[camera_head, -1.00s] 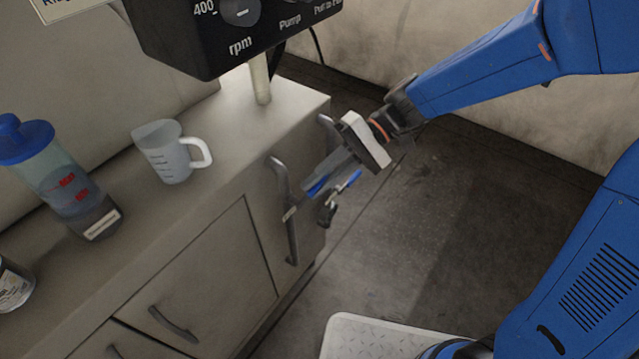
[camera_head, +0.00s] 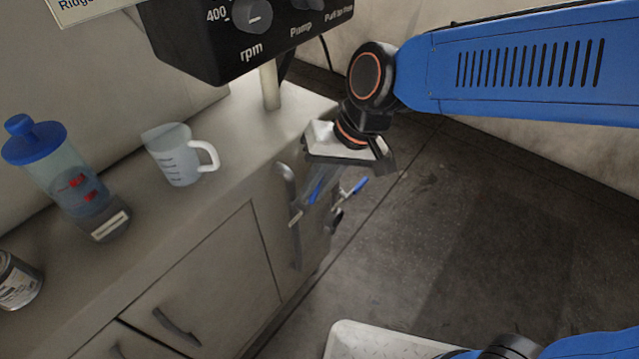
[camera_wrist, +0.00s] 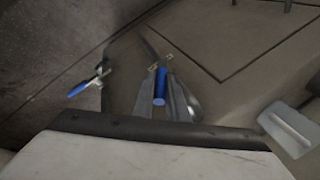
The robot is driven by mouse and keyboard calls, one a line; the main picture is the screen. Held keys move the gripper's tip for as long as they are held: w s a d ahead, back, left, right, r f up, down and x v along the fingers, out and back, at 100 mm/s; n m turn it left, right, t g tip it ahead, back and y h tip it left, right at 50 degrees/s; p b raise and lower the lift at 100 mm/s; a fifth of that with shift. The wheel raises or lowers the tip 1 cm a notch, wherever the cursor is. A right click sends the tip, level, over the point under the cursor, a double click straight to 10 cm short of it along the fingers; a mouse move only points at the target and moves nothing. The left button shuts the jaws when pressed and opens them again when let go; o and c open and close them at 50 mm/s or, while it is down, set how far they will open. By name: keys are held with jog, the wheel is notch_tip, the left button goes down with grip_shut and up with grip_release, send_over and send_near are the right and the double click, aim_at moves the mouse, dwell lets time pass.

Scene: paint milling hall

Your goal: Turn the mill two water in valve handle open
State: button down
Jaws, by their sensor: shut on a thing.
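A blue valve handle (camera_head: 315,190) sits between the fingers of my gripper (camera_head: 312,192) at the end face of the grey cabinet. In the wrist view the blue handle (camera_wrist: 160,86) lies lengthwise between the two grey fingers (camera_wrist: 162,80). My gripper is shut on it, with the palm above and the fingers pointing down. The valve body is mostly hidden by the fingers. A second valve with a blue lever (camera_head: 357,186) stands just to the right, apart from the fingers; it also shows at left in the wrist view (camera_wrist: 78,89). No label naming either valve is readable.
The grey cabinet (camera_head: 210,265) has a long bar handle (camera_head: 291,222) close left of my fingers. A measuring jug (camera_head: 176,158) and a blue-lidded bottle (camera_head: 62,170) stand on its top. The floor (camera_head: 480,220) at right is open.

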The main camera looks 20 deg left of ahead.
jog(key=t, duration=0.1)
jog(key=s+t+h, duration=0.1)
jog(key=shift+s+a+r+n+t, duration=0.2)
jog(key=shift+s+a+n+t, duration=0.1)
jog(key=shift+a+t, duration=0.1)
jog(key=shift+s+t+h, duration=0.35)
jog(key=shift+t+h, duration=0.05)
jog(key=shift+t, duration=0.2)
jog(key=shift+s+t, duration=0.1)
jog(key=shift+t, duration=0.2)
jog(key=c, duration=1.7)
grip_release()
jog(key=shift+c, duration=0.2)
jog(key=v, duration=1.7)
jog(key=shift+a+r, duration=0.15)
jog(key=shift+r, duration=0.05)
